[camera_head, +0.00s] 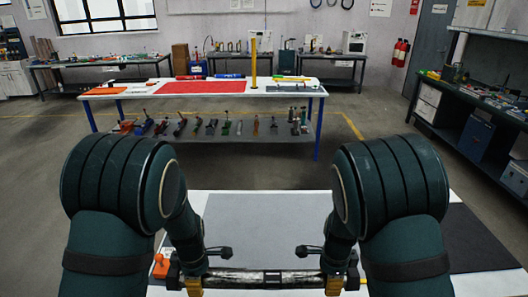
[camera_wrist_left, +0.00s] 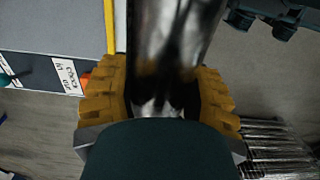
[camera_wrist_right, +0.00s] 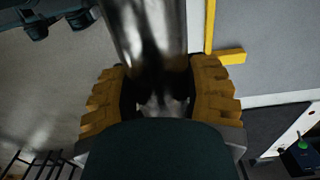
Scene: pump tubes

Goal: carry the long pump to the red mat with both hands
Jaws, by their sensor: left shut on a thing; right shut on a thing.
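The long pump (camera_head: 262,279), a worn metallic tube with dark bands, lies level across the bottom of the head view. My left gripper (camera_head: 193,287) is shut on its left part and my right gripper (camera_head: 334,286) on its right part. In the left wrist view the yellow finger pads flank the shiny tube (camera_wrist_left: 165,45). The right wrist view shows the same around the tube (camera_wrist_right: 150,40). The red mat (camera_head: 203,87) lies flat on the white table across the room, well apart from the pump.
The white table (camera_head: 270,92) has a yellow post (camera_head: 253,62), a blue tube and small items around the mat. Several tools stand on its lower shelf. A near table with a grey mat (camera_head: 265,228) is in front of me. Open floor lies between the tables.

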